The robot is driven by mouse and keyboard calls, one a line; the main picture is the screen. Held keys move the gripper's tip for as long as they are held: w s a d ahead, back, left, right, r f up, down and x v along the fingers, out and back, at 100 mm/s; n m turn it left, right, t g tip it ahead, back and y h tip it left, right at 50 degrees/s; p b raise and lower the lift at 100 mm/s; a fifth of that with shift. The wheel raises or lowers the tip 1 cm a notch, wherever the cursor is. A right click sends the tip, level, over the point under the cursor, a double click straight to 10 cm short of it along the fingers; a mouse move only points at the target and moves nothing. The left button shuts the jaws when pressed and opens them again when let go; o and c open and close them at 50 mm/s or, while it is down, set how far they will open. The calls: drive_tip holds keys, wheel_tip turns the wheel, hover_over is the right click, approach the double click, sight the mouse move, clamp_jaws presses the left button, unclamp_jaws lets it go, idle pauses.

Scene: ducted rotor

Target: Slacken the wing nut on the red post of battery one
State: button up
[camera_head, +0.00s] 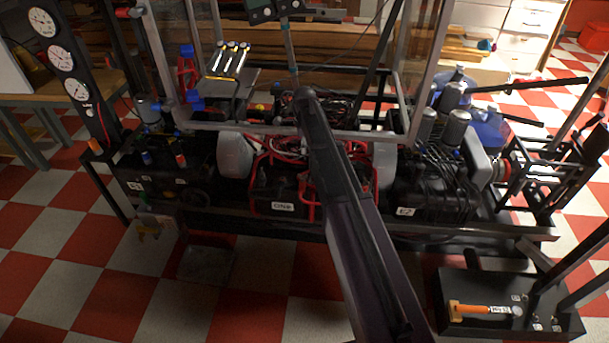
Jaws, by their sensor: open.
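A black box in a red tube frame (313,201) stands low in the middle of the rig. Its white label (283,207) seems to read "ONE", so it may be battery one. Red cables (279,150) crowd its top. I cannot make out a red post or a wing nut there. My dark arm (350,205) rises from the bottom edge across the middle and covers part of this box and its cables. My gripper cannot be made out; it seems hidden behind the arm.
A black box labelled E1 (165,184) is at left and one labelled E2 (432,200) at right. Clear uprights (426,65) stand around the rig. Checkered floor (62,232) is open at front left.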

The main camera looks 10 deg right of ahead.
sight(303, 177)
drive_tip(key=shift+f, duration=0.2)
wheel_tip(303, 177, down, 13)
drive_tip(key=b, duration=1.3)
drive_tip(key=shift+f+b, duration=0.2)
drive_tip(key=shift+b, duration=0.15)
idle(0.3)
clamp_jaws()
drive_tip(key=shift+d, duration=0.15)
